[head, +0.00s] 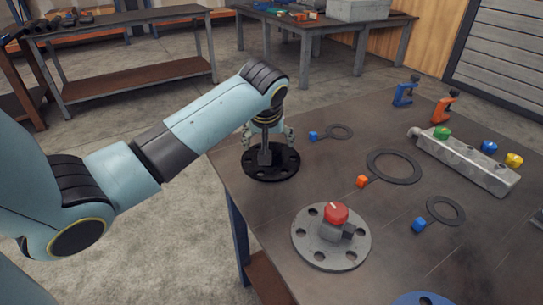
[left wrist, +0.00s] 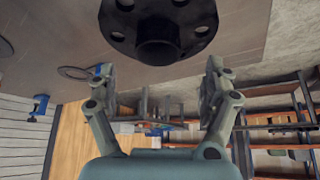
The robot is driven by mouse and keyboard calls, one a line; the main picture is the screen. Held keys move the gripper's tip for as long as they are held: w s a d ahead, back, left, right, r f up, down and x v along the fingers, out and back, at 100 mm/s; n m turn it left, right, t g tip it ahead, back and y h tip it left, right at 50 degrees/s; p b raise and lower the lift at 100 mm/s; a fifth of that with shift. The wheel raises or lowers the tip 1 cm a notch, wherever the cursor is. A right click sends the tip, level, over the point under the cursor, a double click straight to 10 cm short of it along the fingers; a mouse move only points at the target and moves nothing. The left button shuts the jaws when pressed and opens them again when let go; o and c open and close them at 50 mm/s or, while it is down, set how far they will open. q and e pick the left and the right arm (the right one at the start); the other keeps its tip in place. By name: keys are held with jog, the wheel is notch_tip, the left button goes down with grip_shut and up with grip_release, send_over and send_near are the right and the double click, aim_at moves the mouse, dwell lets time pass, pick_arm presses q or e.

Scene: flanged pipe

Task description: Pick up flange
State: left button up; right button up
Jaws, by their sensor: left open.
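A black flange (head: 286,167) with bolt holes and a raised hub lies flat near the table's left edge. It also shows at the top of the left wrist view (left wrist: 120,28), with its hub pointing toward the fingers. My left gripper (head: 268,138) is over this flange, its fingers spread on both sides above the hub. In the left wrist view the gripper (left wrist: 160,85) is open and empty, with the hub just beyond the fingertips. A grey flange (head: 308,247) bearing a red-knobbed part (head: 335,214) lies nearer the front. My right gripper is out of view.
Ring gaskets with coloured tags (head: 394,153) lie right of the black flange. A metal manifold with coloured knobs (head: 465,163) stands further right. Blue (head: 404,93) and orange (head: 444,108) clamps are at the back. A blue round part (head: 422,298) shows at the bottom edge.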

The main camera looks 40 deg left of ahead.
pick_arm(q)
jog(key=x, duration=0.6)
jog(key=shift+w+d, duration=0.1)
jog(key=shift+c, duration=0.3)
jog(key=c, duration=1.6)
grip_shut()
jog(key=shift+r, duration=0.1)
